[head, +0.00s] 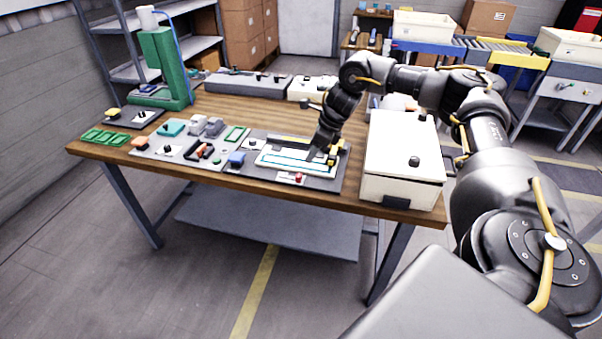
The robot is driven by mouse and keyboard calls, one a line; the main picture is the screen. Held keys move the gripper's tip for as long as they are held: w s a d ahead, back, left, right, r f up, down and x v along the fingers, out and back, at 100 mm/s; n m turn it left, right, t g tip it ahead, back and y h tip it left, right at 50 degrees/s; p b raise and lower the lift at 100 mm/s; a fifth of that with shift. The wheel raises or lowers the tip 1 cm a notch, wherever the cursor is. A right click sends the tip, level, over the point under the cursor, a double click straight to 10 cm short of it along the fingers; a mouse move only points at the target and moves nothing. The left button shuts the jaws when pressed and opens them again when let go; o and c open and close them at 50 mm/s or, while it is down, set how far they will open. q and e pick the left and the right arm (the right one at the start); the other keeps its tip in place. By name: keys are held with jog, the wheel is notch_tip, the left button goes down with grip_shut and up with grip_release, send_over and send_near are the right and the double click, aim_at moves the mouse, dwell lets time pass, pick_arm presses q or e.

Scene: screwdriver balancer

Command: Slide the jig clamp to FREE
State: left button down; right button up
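The jig is a dark grey plate (258,172) near the front right of the wooden table. My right gripper (318,154) points down over the panel's right end. Its fingers are dark and small, so I cannot tell whether they are open, shut or touching anything. Small yellow and orange parts (332,158) sit beside it, partly hidden. The clamp slider and any FREE marking are too small to make out. My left gripper is out of view.
A white box (402,165) with a dark knob stands right of the jig, under my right arm. A green press (162,65) stands at the back left. Coloured parts and grey trays fill the table's left. A red button (298,177) sits at the jig's front.

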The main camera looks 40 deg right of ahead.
aim_at(299, 175)
jog(key=p+x, duration=0.1)
jog(key=x, duration=0.9)
jog(key=shift+w+d+f, duration=0.1)
jog(key=shift+f, duration=0.2)
grip_shut()
